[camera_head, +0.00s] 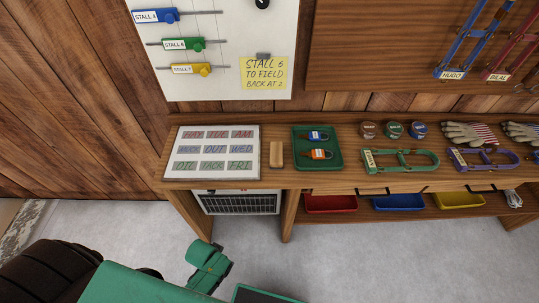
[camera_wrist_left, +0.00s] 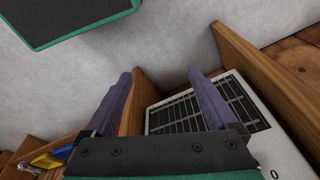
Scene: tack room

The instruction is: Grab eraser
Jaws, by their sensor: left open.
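The eraser (camera_head: 276,155) is a small upright tan block on the wooden bench, between the word board and the green tray. My left gripper (camera_wrist_left: 160,78) shows in the left wrist view with its two purple-grey fingers spread apart and nothing between them. It is low in front of the bench, with a bench leg and a white grille unit beyond the fingers. The eraser is not in the wrist view. In the head view a green part of my left arm shows below the bench, apart from the eraser. My right gripper is not in view.
The word board (camera_head: 212,173) lies left of the eraser and the green tray (camera_head: 317,165) with padlocks close to its right. Tins, green and purple hasps (camera_head: 400,161) and gloves lie further right. Coloured bins (camera_head: 398,202) sit on the lower shelf. Grey floor (camera_head: 380,260) in front is open.

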